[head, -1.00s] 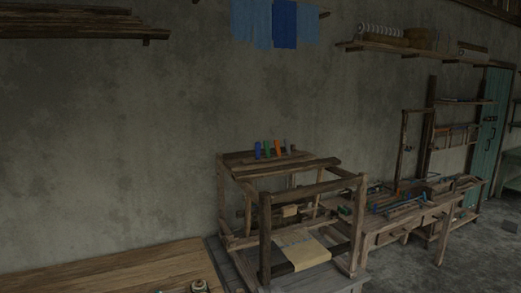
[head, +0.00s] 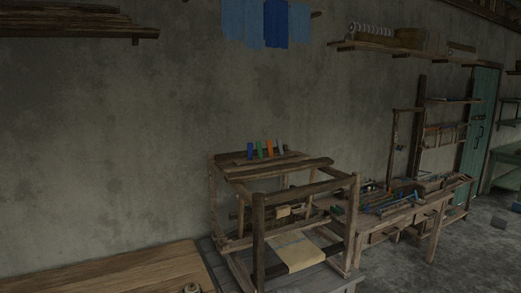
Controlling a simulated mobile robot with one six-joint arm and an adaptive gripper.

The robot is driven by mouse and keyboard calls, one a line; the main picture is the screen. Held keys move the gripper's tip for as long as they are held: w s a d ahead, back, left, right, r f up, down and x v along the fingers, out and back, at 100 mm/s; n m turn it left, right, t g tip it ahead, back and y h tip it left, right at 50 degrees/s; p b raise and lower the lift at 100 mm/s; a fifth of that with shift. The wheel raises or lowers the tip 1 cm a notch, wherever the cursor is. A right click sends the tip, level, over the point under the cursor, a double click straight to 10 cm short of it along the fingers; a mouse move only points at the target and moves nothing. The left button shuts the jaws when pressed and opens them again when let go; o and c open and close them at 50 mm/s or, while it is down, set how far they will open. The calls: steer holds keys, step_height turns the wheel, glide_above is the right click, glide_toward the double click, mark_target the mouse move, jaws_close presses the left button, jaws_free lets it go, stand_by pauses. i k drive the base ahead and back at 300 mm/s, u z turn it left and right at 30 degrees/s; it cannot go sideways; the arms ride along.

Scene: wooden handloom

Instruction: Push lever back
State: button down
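The wooden handloom (head: 308,190) stands in the lower middle of the head view on a low grey platform. Several coloured upright pieces, blue, green, orange and grey, stand in a row along its top back; the green piece (head: 259,149) is among them. I cannot tell whether any of these is the lever. A pale cloth (head: 298,253) hangs at the loom's front. A small light wooden block (head: 284,211) shows inside the frame. My gripper is not in view.
A wooden tabletop (head: 115,272) fills the lower left. A cluttered workbench (head: 405,208) stands right of the loom. Wall shelves (head: 398,49) and hanging blue cloths (head: 276,24) are above. A teal door (head: 481,120) is at the right, with open floor before it.

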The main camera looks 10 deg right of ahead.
mark_target(250, 145)
steer(key=z, duration=0.1)
steer(key=i, duration=0.85)
steer(key=u, duration=0.05)
